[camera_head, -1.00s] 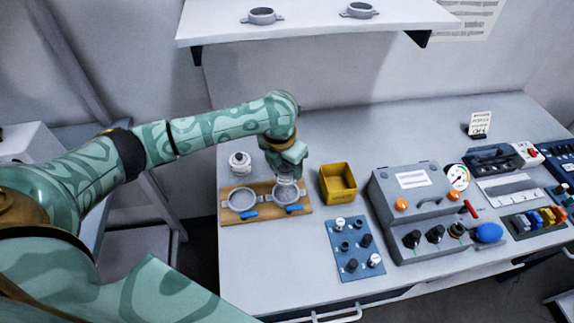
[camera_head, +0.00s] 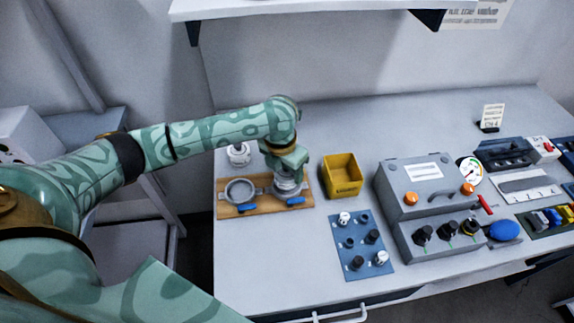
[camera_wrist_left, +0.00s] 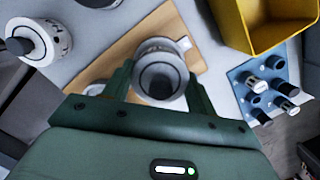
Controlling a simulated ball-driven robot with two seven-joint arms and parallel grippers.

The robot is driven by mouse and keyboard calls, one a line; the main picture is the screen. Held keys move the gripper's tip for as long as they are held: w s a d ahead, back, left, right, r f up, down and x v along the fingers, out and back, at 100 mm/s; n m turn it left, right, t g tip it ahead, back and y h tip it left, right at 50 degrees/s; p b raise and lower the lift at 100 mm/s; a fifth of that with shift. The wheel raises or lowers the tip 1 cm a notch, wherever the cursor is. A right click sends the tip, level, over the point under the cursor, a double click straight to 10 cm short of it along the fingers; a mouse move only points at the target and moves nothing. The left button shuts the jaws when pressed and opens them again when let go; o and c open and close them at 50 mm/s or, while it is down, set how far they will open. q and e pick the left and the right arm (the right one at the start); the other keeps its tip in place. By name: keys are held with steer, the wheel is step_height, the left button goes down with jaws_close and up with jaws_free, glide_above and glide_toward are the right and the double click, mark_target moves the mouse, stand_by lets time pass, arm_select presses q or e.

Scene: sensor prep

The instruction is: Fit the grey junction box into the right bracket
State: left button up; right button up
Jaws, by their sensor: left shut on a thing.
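The grey junction box (camera_wrist_left: 160,80) is a round, dark-centred piece between the two fingers of my left gripper (camera_head: 287,172) in the left wrist view. In the head view it shows as a grey round body (camera_head: 287,184) just under the fingers, at the right bracket. The right bracket's ring is mostly hidden beneath it; I cannot tell whether the box is fully seated. The left bracket (camera_head: 240,191) is an empty grey ring on the wooden board (camera_head: 222,212). Each bracket has a blue lever in front. My right gripper is out of view.
A white round device (camera_head: 238,155) stands behind the board. A yellow bin (camera_head: 342,190) and a blue knob panel (camera_head: 345,266) are right of it. A grey control case (camera_head: 405,172) stands further right. The bench's front left is clear.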

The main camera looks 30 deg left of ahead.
arm_select(q)
steer(key=shift+f, duration=0.15)
stand_by(0.3)
steer(key=shift+p, duration=0.35)
stand_by(0.6)
steer(key=shift+f+p, duration=0.25)
steer(key=shift+p, duration=0.35)
stand_by(0.5)
steer(key=shift+f+b, duration=0.35)
steer(key=shift+f, duration=0.45)
stand_by(0.9)
steer(key=o, duration=0.9)
steer(key=shift+r, duration=0.15)
